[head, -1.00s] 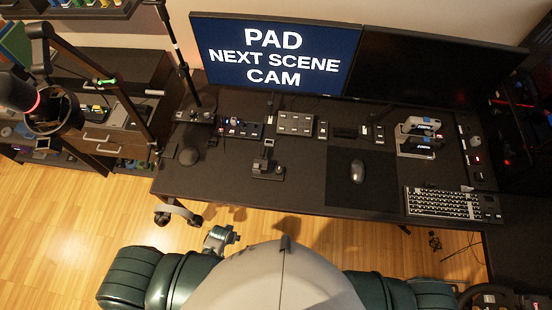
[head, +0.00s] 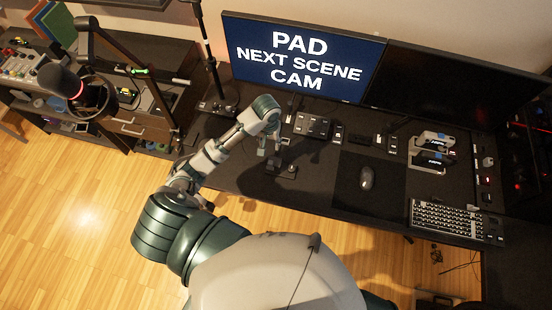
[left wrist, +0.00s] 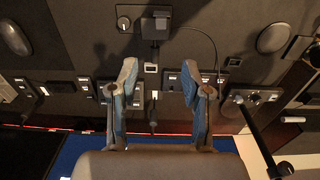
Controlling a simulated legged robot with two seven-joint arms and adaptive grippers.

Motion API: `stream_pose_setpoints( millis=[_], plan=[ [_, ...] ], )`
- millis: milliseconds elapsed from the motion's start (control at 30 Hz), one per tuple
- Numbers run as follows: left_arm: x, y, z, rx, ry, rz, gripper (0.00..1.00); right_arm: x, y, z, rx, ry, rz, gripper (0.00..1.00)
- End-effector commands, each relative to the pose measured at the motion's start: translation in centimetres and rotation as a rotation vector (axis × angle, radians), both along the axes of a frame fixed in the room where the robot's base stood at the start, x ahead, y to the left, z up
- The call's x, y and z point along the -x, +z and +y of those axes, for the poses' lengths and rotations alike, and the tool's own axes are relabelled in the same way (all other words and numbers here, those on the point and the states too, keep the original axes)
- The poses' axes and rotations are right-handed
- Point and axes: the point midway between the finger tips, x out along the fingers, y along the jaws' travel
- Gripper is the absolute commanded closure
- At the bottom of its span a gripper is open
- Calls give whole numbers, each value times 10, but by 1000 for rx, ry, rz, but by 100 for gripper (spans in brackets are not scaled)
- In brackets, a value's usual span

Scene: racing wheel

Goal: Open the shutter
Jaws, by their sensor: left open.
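My left gripper (head: 270,148) is over the desk's left-middle part, below the left monitor. In the left wrist view its two fingers (left wrist: 159,67) are apart, with nothing held between them. A small black device (head: 282,170) stands on the desk just in front of the gripper. It also shows in the left wrist view as a dark box with a cable (left wrist: 155,26), beyond the fingertips. Small switches (left wrist: 152,68) lie on the desk between the fingers. I cannot tell which part is the shutter. My right gripper is not in view.
The left monitor (head: 300,62) reads "PAD NEXT SCENE CAM"; the right monitor (head: 450,95) is dark. A button pad (head: 312,125), mouse (head: 367,178), stacked devices (head: 432,152) and keyboard (head: 450,217) occupy the desk. A microphone boom arm (head: 130,85) stands at left.

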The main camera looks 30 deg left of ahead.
Motion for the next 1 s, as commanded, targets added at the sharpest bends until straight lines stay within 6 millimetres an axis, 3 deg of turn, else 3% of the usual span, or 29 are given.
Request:
stream_pose_setpoints(
  millis=[100,267,800,1000],
  plan=[
    [-1,11,3,-11,14,12,52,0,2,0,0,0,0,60],
    [-2,-4,2,-2,15,12,52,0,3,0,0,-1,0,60],
    [0,-125,5,-11,16,18,52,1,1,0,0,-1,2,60],
    [-1,-153,4,-11,15,16,52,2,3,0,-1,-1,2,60]
  ],
)
